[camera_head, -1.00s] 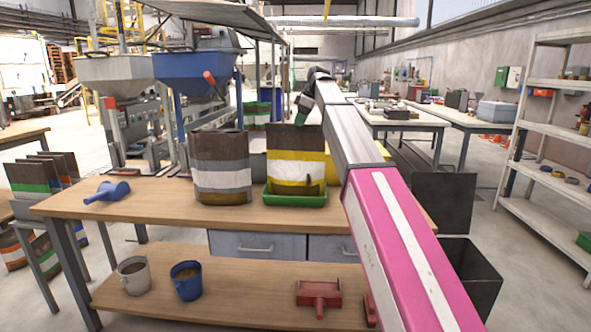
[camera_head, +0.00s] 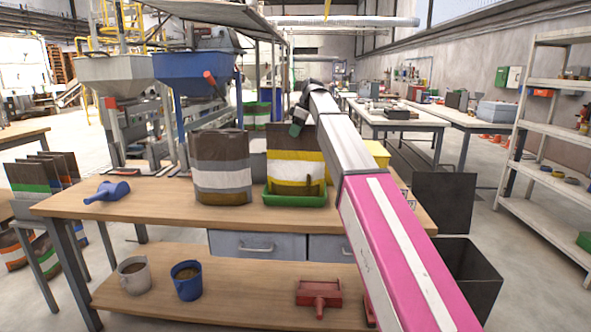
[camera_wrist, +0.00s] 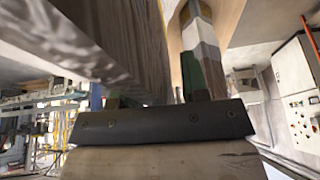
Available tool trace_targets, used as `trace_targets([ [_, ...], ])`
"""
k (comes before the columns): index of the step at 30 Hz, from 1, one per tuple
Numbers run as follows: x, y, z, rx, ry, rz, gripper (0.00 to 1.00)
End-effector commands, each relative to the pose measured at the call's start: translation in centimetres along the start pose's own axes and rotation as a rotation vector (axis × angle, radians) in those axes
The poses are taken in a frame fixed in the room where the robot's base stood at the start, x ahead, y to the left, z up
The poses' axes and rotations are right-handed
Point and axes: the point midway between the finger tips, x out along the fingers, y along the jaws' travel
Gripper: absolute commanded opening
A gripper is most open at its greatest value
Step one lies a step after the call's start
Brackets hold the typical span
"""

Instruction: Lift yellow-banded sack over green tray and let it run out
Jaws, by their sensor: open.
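The yellow-banded sack (camera_head: 294,155) stands upright on the workbench, with a brown top and yellow and white bands. The green tray (camera_head: 295,200) is at its foot; I cannot tell whether the sack stands in it or just behind it. My gripper (camera_head: 298,122) is open at the sack's top edge, toward its right side, partly hidden by my arm. In the wrist view my gripper (camera_wrist: 160,92) has brown sheet-like material close between or beside its fingers; I cannot tell which. A small brown thing (camera_head: 314,187) shows at the tray.
A brown sack with a white band (camera_head: 222,180) stands just left of the tray. A blue scoop (camera_head: 107,192) lies on the bench (camera_head: 160,205) at the left, with free room between. Two buckets and a red tool (camera_head: 319,294) are on the lower shelf. A blue hopper (camera_head: 195,70) rises behind.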

Motion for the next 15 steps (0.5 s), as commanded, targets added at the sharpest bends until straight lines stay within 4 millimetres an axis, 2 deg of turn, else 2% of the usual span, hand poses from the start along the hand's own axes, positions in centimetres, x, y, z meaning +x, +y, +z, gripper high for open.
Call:
trace_targets([
  [12,0.18,0.0,0.07,0.0,0.0,0.0,0.41],
  [14,0.18,0.0,0.07,0.0,0.0,0.0,0.22],
  [15,0.17,0.0,0.07,0.0,0.0,0.0,0.09],
])
